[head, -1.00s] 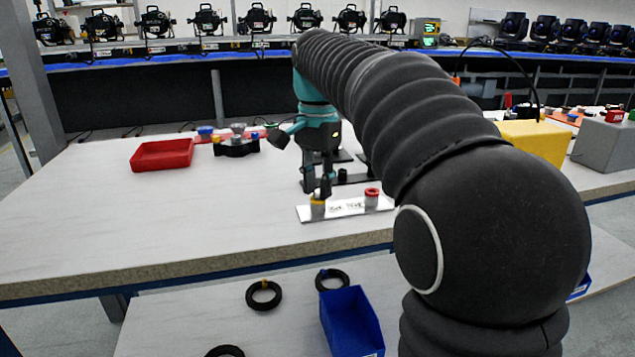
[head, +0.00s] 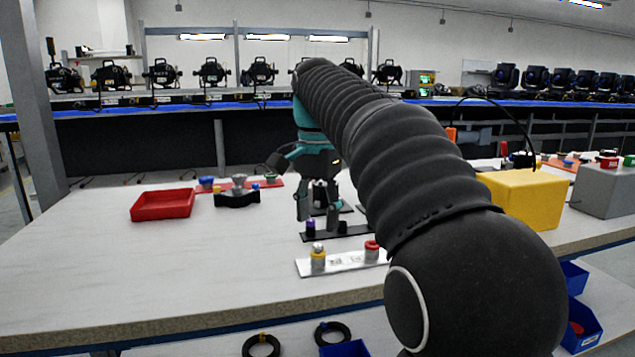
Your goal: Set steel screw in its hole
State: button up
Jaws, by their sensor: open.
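A white labelled plate (head: 345,262) lies near the front of the table, with a yellow-collared post (head: 318,261) at its left end and a red-topped post (head: 371,250) at its right. A small steel-grey screw head (head: 318,246) shows at the top of the yellow collar. It looks upright; how deep it sits cannot be told. My gripper (head: 318,218) points down, open and empty, above and apart from the yellow-collared post. Behind the plate is a black strip (head: 345,233) with a purple-topped post (head: 311,228), close to the fingertips. My arm hides things to the right.
A red tray (head: 162,205) stands at the left. A black holder with a grey knob (head: 239,181) is behind it, near blue (head: 206,183) and green (head: 270,179) knobs. A yellow box (head: 525,205) and grey box (head: 605,190) stand right. The front left tabletop is clear.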

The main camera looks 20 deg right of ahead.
notch_tip(320, 180, up, 7)
jog(key=shift+r, duration=0.15)
dwell(0.4)
